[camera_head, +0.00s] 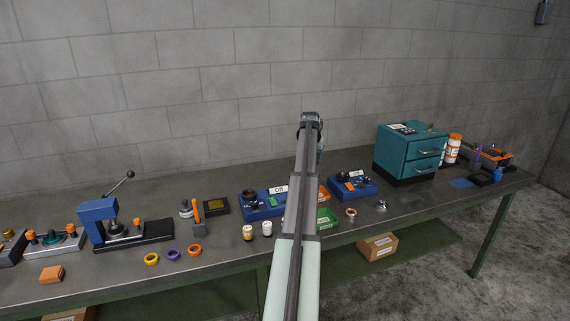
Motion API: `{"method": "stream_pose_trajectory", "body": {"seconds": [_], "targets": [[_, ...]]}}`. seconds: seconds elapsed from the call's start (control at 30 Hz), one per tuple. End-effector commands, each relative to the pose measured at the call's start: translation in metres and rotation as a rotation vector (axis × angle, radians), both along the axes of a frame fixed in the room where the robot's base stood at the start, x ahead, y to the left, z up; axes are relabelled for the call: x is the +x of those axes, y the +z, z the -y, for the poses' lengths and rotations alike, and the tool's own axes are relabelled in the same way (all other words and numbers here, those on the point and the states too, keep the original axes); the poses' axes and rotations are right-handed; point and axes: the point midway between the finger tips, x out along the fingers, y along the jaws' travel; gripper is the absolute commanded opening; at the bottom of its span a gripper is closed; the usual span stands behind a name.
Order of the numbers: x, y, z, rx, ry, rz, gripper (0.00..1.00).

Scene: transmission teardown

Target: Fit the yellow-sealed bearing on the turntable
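A yellow ring (151,259), which looks like the yellow-sealed bearing, lies flat near the front edge of the bench, left of a purple ring (173,254) and an orange ring (194,250). I cannot tell for sure which thing is the turntable; a small round grey stepped piece (186,208) stands behind the rings. My arm reaches up through the middle of the picture, with its bend high above the bench. My gripper is hidden behind the arm, well to the right of the rings.
A blue lever press (97,222) stands at left. A teal drawer cabinet (393,158) stands at right.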

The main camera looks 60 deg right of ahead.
Motion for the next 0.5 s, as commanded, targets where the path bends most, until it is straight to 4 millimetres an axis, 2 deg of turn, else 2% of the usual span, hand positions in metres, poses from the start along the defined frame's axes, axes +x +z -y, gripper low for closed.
{"method": "stream_pose_trajectory", "body": {"seconds": [0.03,0.2,0.4,0.5], "targets": [[-0.018,0.003,0.015,0.0,-0.026,0.0,0.19],[-0.067,0.008,0.044,0.0,-0.091,0.001,0.19],[-0.105,0.012,0.063,0.0,-0.138,0.001,0.19],[-0.114,0.013,0.067,0.0,-0.149,0.0,0.19]]}}
